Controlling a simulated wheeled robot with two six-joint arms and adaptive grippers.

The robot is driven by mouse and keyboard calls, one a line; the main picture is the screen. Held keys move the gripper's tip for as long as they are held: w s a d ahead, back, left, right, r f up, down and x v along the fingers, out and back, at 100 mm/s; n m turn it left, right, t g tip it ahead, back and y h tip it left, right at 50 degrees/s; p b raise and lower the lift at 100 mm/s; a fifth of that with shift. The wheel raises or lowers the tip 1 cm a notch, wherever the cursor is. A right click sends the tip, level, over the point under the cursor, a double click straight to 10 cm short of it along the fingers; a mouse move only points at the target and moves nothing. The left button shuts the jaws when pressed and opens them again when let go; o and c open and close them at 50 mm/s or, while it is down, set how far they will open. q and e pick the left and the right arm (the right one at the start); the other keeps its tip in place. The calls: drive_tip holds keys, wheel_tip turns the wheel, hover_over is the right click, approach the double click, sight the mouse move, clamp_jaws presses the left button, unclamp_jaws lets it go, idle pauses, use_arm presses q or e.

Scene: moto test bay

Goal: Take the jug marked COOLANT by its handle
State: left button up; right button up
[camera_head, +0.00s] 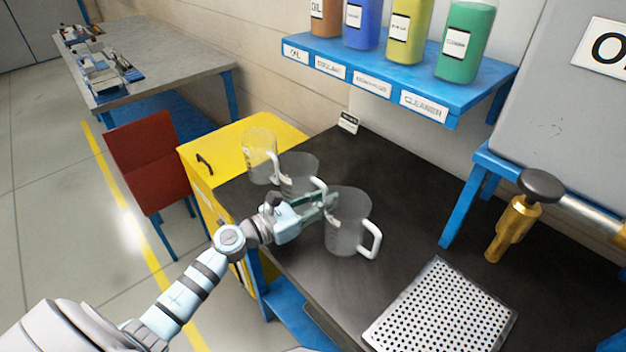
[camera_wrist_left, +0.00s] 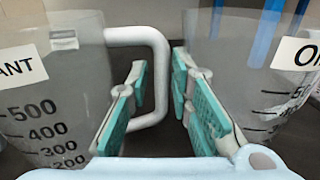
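Three clear measuring jugs with white handles stand on the dark bench. In the left wrist view the left jug (camera_wrist_left: 50,100) shows a label ending in "ANT"; it appears to be the middle jug (camera_head: 299,172) in the head view. Its white handle (camera_wrist_left: 160,70) lies between the lines of my fingers, at or just beyond the tips. A jug with a label starting with "O" (camera_wrist_left: 262,85) is close on the right; it appears to be the front jug (camera_head: 347,225). My left gripper (camera_head: 328,202) is open, its fingers (camera_wrist_left: 163,85) apart between these jugs. My right gripper is not in view.
A third jug (camera_head: 259,150) stands at the back by the yellow cabinet (camera_head: 205,170). A perforated tray (camera_head: 440,312) lies at the front right. A blue shelf (camera_head: 385,80) holds coloured containers above the bench. A brass tool with a dark knob (camera_head: 515,228) stands right.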

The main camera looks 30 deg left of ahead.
use_arm(q)
drive_tip(key=shift+f, duration=0.1)
drive_tip(key=shift+s+a, duration=0.1)
drive_tip(key=shift+s, duration=0.1)
drive_tip(key=c, duration=0.3)
drive_tip(key=shift+s+r, duration=0.35)
drive_tip(key=shift+s, duration=0.05)
clamp_jaws()
drive_tip(key=shift+w, duration=0.3)
